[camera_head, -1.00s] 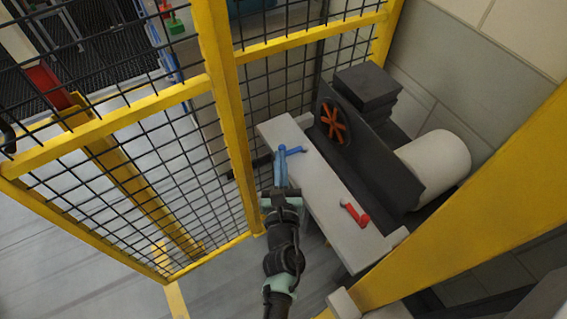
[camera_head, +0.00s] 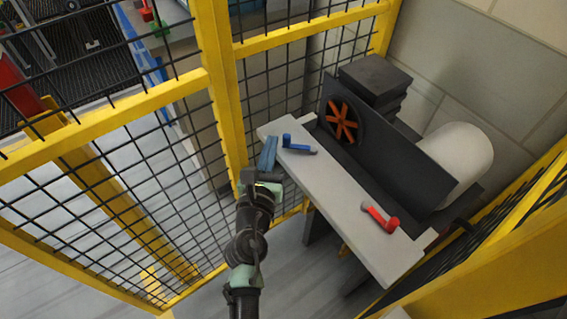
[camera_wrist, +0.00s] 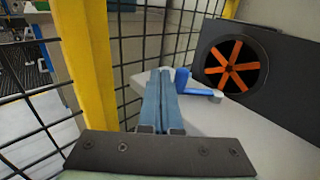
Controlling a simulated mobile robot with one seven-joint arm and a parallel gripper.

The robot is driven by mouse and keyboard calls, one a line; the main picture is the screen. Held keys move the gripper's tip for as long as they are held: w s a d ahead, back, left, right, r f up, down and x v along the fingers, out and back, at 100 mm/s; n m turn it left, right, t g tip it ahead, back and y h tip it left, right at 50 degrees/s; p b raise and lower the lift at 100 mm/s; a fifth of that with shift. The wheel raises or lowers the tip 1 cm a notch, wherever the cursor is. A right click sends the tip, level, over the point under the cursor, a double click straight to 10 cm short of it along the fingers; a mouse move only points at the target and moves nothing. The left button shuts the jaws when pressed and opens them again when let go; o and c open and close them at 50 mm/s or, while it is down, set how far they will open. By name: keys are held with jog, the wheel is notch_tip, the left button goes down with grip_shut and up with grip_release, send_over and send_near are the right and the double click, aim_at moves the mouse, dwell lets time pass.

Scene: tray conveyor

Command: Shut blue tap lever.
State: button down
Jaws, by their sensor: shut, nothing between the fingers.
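The blue tap lever (camera_head: 298,144) sits near the far left end of the light grey bench top, its arm pointing right. In the wrist view the blue tap lever (camera_wrist: 202,88) stands just right of the fingertips, with a grey knob at the end of its arm. My gripper (camera_head: 269,143) is shut and empty, at the left edge of the bench beside the lever's pivot. In the wrist view my gripper (camera_wrist: 159,75) points forward; a small gap or contact with the lever cannot be told.
A red lever (camera_head: 380,219) is on the near right of the bench (camera_head: 335,190). A dark machine with an orange fan wheel (camera_head: 343,121) and a white cylinder (camera_head: 458,158) stands behind. A yellow-framed mesh fence (camera_head: 222,90) runs close on the left.

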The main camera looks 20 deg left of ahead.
jog(key=w, duration=0.1)
jog(key=w+m+h+b, duration=0.1)
jog(key=w+h+b, duration=0.1)
jog(key=shift+w+a+m, duration=0.1)
jog(key=shift+a+m, duration=0.15)
jog(key=shift+m, duration=0.05)
jog(key=shift+d+r, duration=0.1)
dwell(1.2)
